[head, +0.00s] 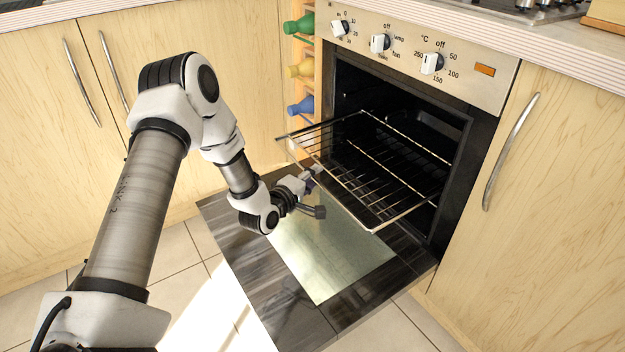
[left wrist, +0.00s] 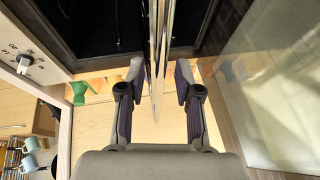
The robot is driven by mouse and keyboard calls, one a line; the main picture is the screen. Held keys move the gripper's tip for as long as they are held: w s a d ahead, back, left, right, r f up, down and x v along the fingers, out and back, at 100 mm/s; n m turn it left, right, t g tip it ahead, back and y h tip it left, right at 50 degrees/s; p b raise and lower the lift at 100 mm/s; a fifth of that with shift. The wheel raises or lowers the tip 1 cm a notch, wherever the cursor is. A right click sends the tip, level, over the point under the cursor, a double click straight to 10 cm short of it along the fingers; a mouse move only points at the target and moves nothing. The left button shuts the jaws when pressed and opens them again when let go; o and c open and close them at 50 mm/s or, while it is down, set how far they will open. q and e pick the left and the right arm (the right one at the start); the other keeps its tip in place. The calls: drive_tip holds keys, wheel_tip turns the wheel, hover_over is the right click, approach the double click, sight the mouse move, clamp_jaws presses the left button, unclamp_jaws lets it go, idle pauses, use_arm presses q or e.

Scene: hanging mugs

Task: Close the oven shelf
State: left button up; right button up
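The oven shelf (head: 372,185), a wire rack, is pulled partway out of the open oven (head: 400,130). Its front part sticks out above the lowered oven door (head: 330,255). My left gripper (head: 316,190) is at the shelf's front left part, above the door. In the left wrist view, the left gripper (left wrist: 158,85) has its two fingers apart, with the thin shelf edge (left wrist: 159,50) seen edge-on between them. A gap shows on both sides of the edge; contact is not visible. My right gripper is not in view.
The oven door's dark panel and glass lie below the shelf and my left arm. Cabinets with curved handles (head: 511,150) flank the oven. A rack with coloured bottles (head: 301,70) stands left of it. Knobs (head: 432,63) sit above the opening. Tiled floor is clear at the lower left.

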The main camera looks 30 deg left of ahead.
use_arm(q)
clamp_jaws()
